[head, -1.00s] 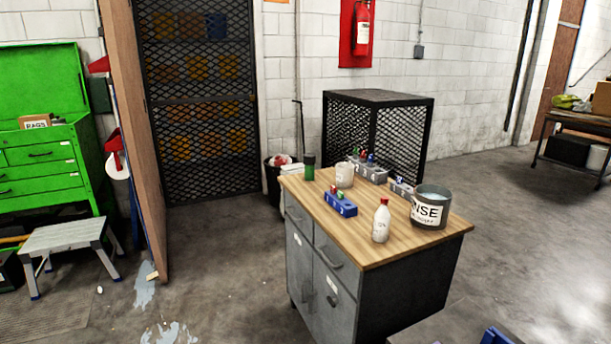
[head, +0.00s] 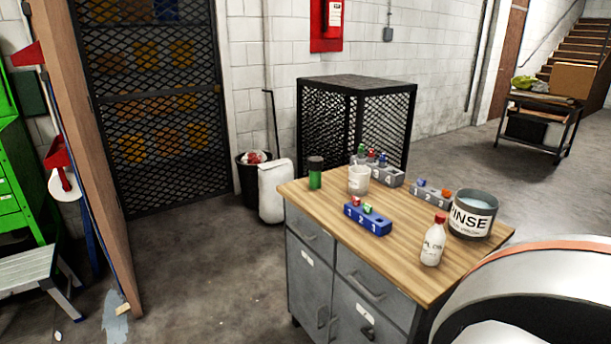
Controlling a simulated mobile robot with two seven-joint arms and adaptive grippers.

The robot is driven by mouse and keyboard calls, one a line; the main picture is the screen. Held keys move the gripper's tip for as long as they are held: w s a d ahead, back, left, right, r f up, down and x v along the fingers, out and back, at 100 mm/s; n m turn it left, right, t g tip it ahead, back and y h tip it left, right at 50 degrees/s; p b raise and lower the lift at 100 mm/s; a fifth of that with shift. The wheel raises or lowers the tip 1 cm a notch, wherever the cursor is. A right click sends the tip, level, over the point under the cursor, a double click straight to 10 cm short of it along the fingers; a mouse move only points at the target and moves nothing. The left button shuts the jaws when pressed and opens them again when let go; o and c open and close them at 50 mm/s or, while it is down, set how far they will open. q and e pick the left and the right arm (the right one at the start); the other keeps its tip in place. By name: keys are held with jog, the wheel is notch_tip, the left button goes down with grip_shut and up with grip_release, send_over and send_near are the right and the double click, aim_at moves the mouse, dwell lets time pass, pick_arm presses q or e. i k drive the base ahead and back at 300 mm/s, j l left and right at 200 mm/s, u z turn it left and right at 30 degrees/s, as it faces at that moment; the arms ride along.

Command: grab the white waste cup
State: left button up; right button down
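A white cup (head: 358,180) stands upright near the back left of the wooden cabinet top (head: 310,193). It is between a green jar with a dark lid (head: 315,174) and a grey numbered block (head: 388,178). Whether it bears a label cannot be read. Neither of my grippers is in view. A rounded white and orange part, probably my own arm, fills the lower right corner and hides the cabinet's near right side.
A blue numbered block (head: 368,219), a white bottle with a red cap (head: 433,242), another grey block (head: 431,196) and a RINSE pot (head: 473,216) share the top. A black mesh cage (head: 355,118) stands behind; a white sack (head: 273,193) and black bin (head: 243,172) stand to the left.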

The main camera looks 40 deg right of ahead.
aim_at(359, 181)
jog(key=i+j, duration=0.1)
jog(key=i, duration=1.35)
jog(key=i+z, duration=0.65)
jog(key=i+j+z, duration=0.2)
jog(key=i+z, duration=0.35)
jog(key=z, duration=0.25)
jog(key=i+j+z, duration=0.1)
jog(key=i+z, duration=0.15)
jog(key=z, duration=0.25)
jog(key=i+j+z, duration=0.15)
jog(key=z, duration=0.3)
